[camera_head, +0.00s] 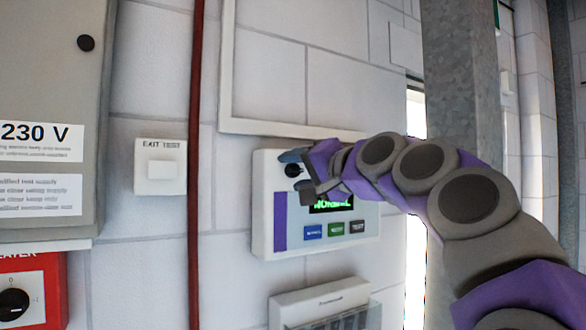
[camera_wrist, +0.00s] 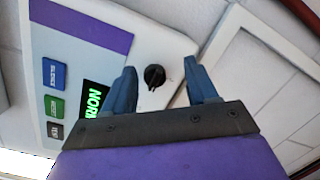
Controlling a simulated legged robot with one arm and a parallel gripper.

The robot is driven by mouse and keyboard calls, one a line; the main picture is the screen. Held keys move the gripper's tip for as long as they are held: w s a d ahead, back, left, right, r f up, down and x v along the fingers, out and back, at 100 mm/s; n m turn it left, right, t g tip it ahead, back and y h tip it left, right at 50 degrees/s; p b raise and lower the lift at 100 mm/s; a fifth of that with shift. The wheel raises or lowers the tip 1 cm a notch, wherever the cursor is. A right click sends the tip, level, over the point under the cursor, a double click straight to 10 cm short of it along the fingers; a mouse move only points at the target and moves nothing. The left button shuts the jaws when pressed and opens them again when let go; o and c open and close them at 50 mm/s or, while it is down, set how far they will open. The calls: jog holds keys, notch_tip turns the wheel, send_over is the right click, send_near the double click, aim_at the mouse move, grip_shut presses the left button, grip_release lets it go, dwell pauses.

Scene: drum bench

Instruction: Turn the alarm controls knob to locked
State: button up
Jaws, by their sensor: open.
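The alarm controls panel (camera_head: 266,225) is a white wall box with a purple stripe, a green lit display reading "NORMAL" and several coloured buttons. Its black round knob (camera_head: 292,170) is at the upper left of the panel, partly beside my fingers. In the wrist view the knob (camera_wrist: 154,76) shows whole, with a pointer ridge. My gripper (camera_wrist: 162,88) is open, with one blue finger on each side of the knob in that view. The fingers do not visibly touch it. In the head view my gripper (camera_head: 293,168) is at the panel's top left.
A red vertical pipe (camera_head: 196,120) runs left of the panel. An exit test switch (camera_head: 160,167), a grey 230 V cabinet (camera_head: 45,100) and a red box with a black knob (camera_head: 30,285) are further left. A metal post (camera_head: 460,80) stands right, and a white box (camera_head: 318,300) hangs below.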

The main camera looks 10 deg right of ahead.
aim_at(295, 170)
jog(key=shift+x, duration=0.75)
jog(key=shift+w+d, duration=0.25)
jog(key=shift+w, duration=0.1)
jog(key=d, duration=0.3)
jog(key=shift+w+d, duration=0.35)
jog(key=a, duration=0.3)
jog(key=shift+s+a, duration=0.1)
jog(key=shift+a, duration=0.1)
jog(key=c, duration=0.3)
jog(key=shift+c, duration=1)
jog(key=shift+d+r, duration=0.15)
jog(key=shift+d, duration=0.35)
jog(key=c, duration=0.4)
jog(key=shift+c, duration=0.7)
